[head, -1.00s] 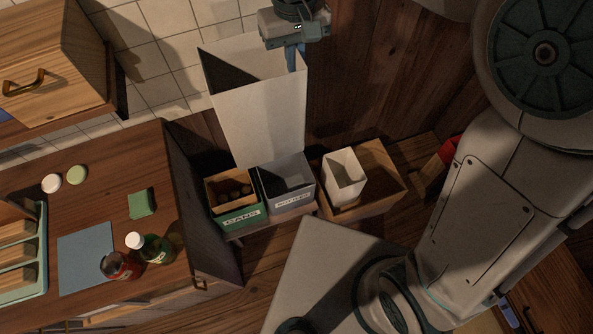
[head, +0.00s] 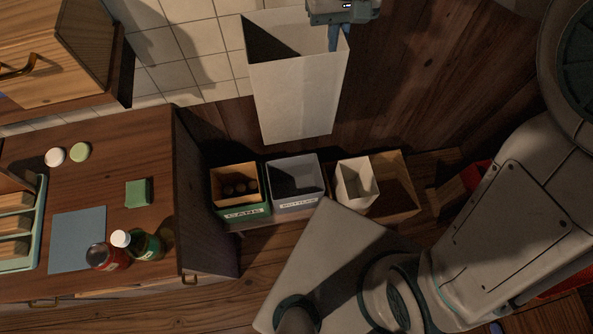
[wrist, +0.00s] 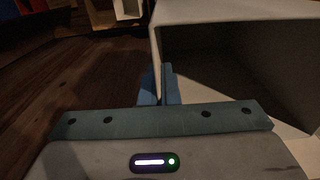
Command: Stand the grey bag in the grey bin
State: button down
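A tall, pale, open-topped bag (head: 297,100) hangs upright in the head view, its upper inside in dark shadow. I take it to be the grey bag. My gripper (head: 336,45) is shut on its upper rim at the right corner. In the wrist view the two blue fingers (wrist: 159,84) pinch the edge of the bag wall (wrist: 235,12). The grey bin (head: 284,207), with a white label, stands below the bag in the picture. No bag shows in it. The bag's bottom edge appears apart from the bin; its exact height is unclear.
A green bin (head: 245,213) with dark round things in it stands left of the grey bin. On the right is a wooden box (head: 399,190) with a smaller white bag (head: 355,189) in it. A counter (head: 100,195) with bottles stands at the left.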

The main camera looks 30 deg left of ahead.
notch_tip(320, 180, down, 60)
jog(key=b, duration=4.1)
jog(key=shift+w+f, duration=0.15)
jog(key=shift+f, duration=0.1)
jog(key=shift+f, duration=0.2)
jog(key=c, duration=1.7)
grip_release()
jog(key=shift+w+d, duration=0.1)
jog(key=shift+d, duration=0.1)
